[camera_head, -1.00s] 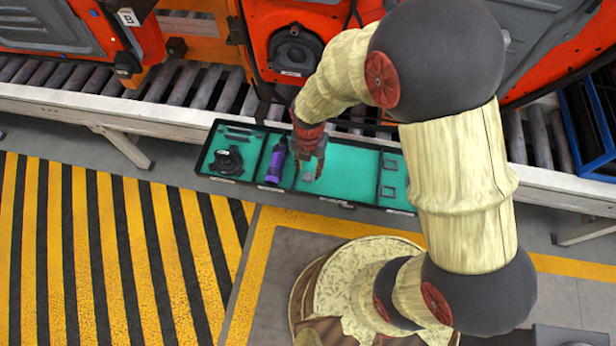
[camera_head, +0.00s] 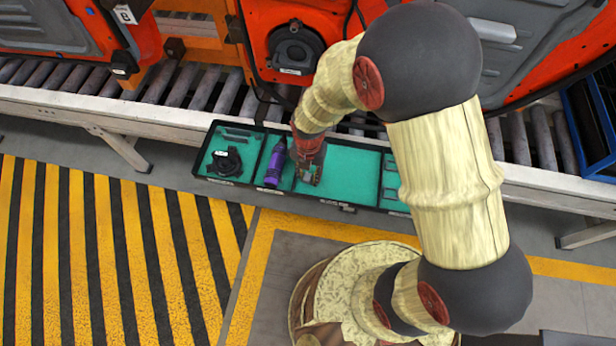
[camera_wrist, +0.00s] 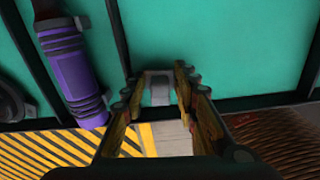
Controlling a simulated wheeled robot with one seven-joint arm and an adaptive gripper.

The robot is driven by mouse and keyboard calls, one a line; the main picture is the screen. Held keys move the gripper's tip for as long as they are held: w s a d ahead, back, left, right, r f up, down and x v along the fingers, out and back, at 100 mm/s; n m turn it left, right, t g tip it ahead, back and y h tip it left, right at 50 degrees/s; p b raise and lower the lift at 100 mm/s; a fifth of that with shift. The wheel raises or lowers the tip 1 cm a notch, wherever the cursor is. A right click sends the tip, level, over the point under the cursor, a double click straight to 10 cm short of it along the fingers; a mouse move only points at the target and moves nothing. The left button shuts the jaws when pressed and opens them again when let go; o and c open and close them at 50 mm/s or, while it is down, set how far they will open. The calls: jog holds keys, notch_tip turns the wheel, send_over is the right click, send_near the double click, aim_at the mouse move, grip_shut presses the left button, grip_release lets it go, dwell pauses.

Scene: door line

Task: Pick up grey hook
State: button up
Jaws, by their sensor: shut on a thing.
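The grey hook (camera_wrist: 159,88) is a small light-grey piece between the fingertips in the wrist view. My gripper (camera_wrist: 157,92) is shut on it, with one finger on each side. In the head view my gripper (camera_head: 309,174) points down into the wide middle compartment of the teal-lined black tray (camera_head: 350,165), near its left divider. The hook is small and partly hidden by the fingers there. I cannot tell whether it still touches the tray floor.
A purple cylindrical tool (camera_head: 276,163) lies in the narrow compartment just left of my gripper. A black round part (camera_head: 225,161) is in the left compartment. The tray stands beside a roller conveyor (camera_head: 190,85) with orange door panels above it. The compartment right of my gripper is bare.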

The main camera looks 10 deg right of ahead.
jog(key=shift+r, duration=0.1)
jog(key=shift+r, duration=0.6)
jog(key=s+d+r+p, duration=0.7)
jog(key=s+d+r, duration=0.1)
jog(key=s+r, duration=0.3)
jog(key=shift+s+r, duration=0.2)
jog(key=shift+r, duration=0.1)
jog(key=shift+d, duration=0.1)
jog(key=shift+o, duration=1.4)
jog(key=c, duration=0.7)
grip_shut()
